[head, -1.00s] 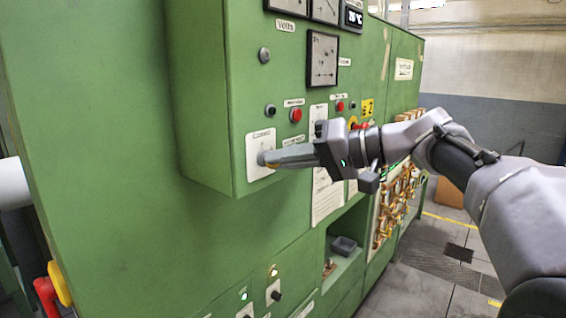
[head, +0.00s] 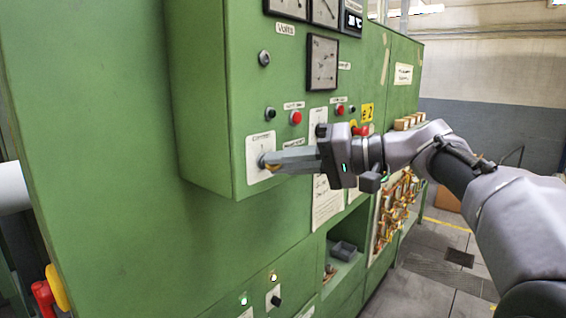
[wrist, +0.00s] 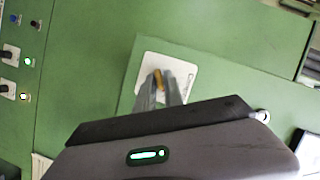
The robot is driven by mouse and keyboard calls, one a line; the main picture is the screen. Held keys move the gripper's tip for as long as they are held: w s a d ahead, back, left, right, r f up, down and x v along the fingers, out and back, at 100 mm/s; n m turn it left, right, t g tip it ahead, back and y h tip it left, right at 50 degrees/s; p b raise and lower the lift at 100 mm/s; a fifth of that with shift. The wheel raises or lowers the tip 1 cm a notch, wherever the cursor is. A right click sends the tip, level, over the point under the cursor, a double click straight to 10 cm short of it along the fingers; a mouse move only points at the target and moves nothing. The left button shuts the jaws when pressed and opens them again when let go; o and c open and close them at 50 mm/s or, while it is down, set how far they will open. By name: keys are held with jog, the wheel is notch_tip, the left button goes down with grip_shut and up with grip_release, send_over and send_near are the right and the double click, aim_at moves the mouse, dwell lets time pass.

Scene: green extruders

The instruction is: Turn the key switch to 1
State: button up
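The key switch sits on a white label plate (head: 258,146) at the lower left of the green control box in the head view. A brass-coloured key (wrist: 158,80) shows in the wrist view, in front of the white plate (wrist: 181,68). My gripper (head: 268,162) reaches in from the right, its fingertips at the key. In the wrist view the fingers (wrist: 160,90) lie on either side of the key and look closed on it. The fingers hide most of the switch, and the position marks on the plate are too small to read.
Red and black buttons (head: 295,118) sit just above my gripper on the box. Gauges (head: 322,62) are higher up. A recess with a grey bin (head: 343,250) and exposed wiring (head: 395,210) lie below and to the right.

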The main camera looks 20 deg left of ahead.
jog(key=shift+o, duration=1.1)
jog(key=shift+d, duration=0.1)
jog(key=d+r+b, duration=0.2)
jog(key=d+r, duration=0.1)
jog(key=d, duration=1.4)
jog(key=shift+s+r, duration=0.15)
jog(key=shift+s, duration=0.25)
jog(key=s+f+m+t+h+b, duration=0.1)
jog(key=s+f+m+h+b, duration=0.3)
jog(key=f+b, duration=0.8)
jog(key=s+f+m+t+h+b, duration=0.2)
jog(key=s+f+b, duration=0.4)
jog(key=f, duration=1.3)
jog(key=s+d+f+m+h+b, duration=0.1)
jog(key=s+f+b, duration=0.4)
jog(key=f, duration=0.7)
jog(key=s+d+f+m+t+h+b, duration=0.1)
jog(key=s+d+f+h+b, duration=0.3)
jog(key=f, duration=0.8)
jog(key=s+d+f+m+t+h+b, duration=0.1)
jog(key=s+d+f+h+b, duration=0.1)
jog(key=s+d+f+b, duration=0.2)
notch_tip(320, 180, down, 8)
jog(key=s+b, duration=0.1)
jog(key=b, duration=0.2)
jog(key=shift+s+d+h+b, duration=0.15)
jog(key=shift+s+h+b, duration=0.15)
jog(key=shift+h+b, duration=0.1)
